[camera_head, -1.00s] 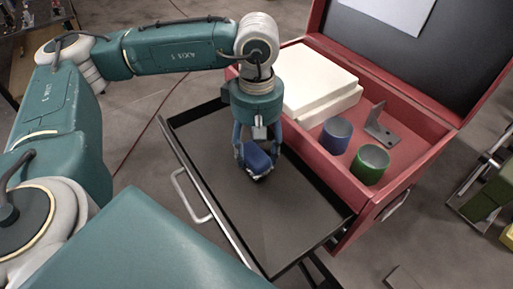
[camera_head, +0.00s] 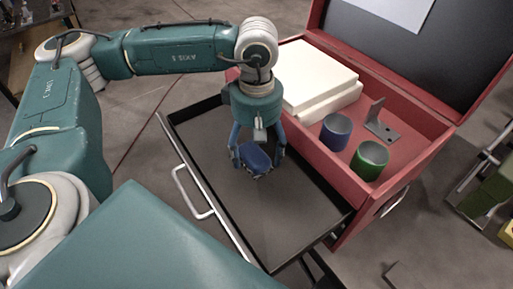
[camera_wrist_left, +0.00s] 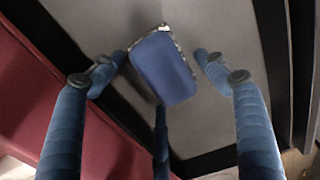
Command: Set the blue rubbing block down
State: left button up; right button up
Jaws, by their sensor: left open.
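The blue rubbing block (camera_head: 255,158) is in the open black drawer (camera_head: 290,222) of the red chest. It looks tilted a little, and I cannot tell how fully it rests on the drawer floor. My left gripper (camera_head: 258,150) is above and around the block with its fingers spread. In the left wrist view the block (camera_wrist_left: 163,68) lies between the open fingers of the gripper (camera_wrist_left: 160,75), with gaps on both sides. The third finger is close to the block's lower edge. My right gripper is not in view.
The red chest (camera_head: 345,185) stands behind the drawer. Its upper tray holds white blocks (camera_head: 315,75), a blue cup (camera_head: 335,132), a green cup (camera_head: 369,160) and a grey bracket (camera_head: 380,125). The drawer floor around the block is clear. The raised lid is at the upper right.

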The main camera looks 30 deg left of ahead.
aim_at(257, 149)
pick_arm(q)
jog(key=shift+w+r, duration=0.15)
jog(key=shift+r, duration=0.25)
notch_tip(257, 149, up, 11)
jog(key=b, duration=0.3)
jog(key=shift+r, duration=0.2)
